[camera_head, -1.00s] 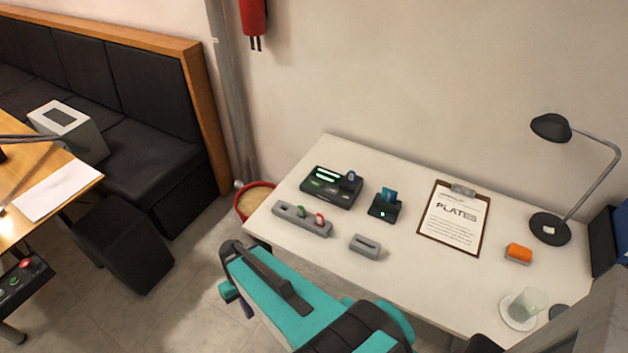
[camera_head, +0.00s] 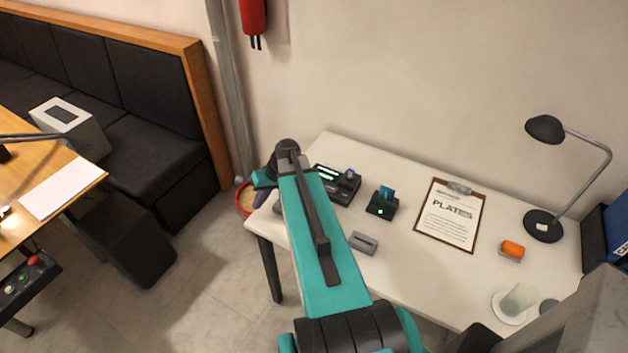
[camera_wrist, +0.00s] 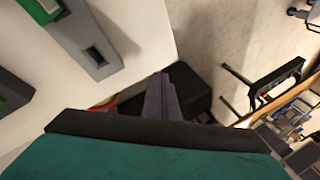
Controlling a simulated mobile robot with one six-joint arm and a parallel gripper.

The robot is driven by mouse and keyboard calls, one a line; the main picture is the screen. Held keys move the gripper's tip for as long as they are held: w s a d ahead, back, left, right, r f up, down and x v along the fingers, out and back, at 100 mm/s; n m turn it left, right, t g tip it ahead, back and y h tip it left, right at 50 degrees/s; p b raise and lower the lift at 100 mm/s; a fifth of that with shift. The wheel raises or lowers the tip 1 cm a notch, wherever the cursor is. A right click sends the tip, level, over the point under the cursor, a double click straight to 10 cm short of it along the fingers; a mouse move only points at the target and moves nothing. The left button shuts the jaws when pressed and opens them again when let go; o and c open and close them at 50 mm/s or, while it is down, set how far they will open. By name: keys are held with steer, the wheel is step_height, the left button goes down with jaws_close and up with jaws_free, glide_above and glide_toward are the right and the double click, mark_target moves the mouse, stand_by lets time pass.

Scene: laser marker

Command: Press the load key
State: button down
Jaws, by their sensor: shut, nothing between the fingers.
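The black console (camera_head: 345,186) with lit green displays stands at the back left of the white desk, partly hidden by my arm. A small black unit (camera_head: 382,206) with a blue card and a green light stands to its right. No label reading load is legible, so I cannot tell which key it is. My gripper (camera_head: 260,199) is at the desk's left end, mostly behind my arm. In the wrist view its dark fingers (camera_wrist: 162,98) are together and empty, over the floor past the desk edge. A grey slotted rail (camera_wrist: 95,55) lies to their upper left, apart from them.
A grey slotted block (camera_head: 364,243), a clipboard (camera_head: 451,215), an orange object (camera_head: 512,250), a glass (camera_head: 519,298) and a lamp (camera_head: 543,226) occupy the desk (camera_head: 410,268). A red-rimmed bin (camera_head: 244,198) stands on the floor by the desk's left end.

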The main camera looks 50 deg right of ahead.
steer(key=s+d+r+t, duration=0.1)
steer(key=s+d+r, duration=0.1)
steer(key=d, duration=0.5)
steer(key=s+d+r+m+t, duration=0.1)
steer(key=d+r, duration=0.3)
steer(key=d, duration=0.4)
steer(key=s+d+r+t, duration=0.2)
steer(key=d+r, duration=0.1)
steer(key=d, duration=0.4)
steer(key=shift+s+d+r+m+t+h, duration=0.2)
steer(key=shift+s+r+m+t+h, duration=0.2)
steer(key=shift+f, duration=0.15)
steer(key=shift+f+b, duration=0.45)
steer(key=shift+f, duration=2.4)
steer(key=shift+f+b, duration=1.2)
steer(key=shift+f, duration=0.2)
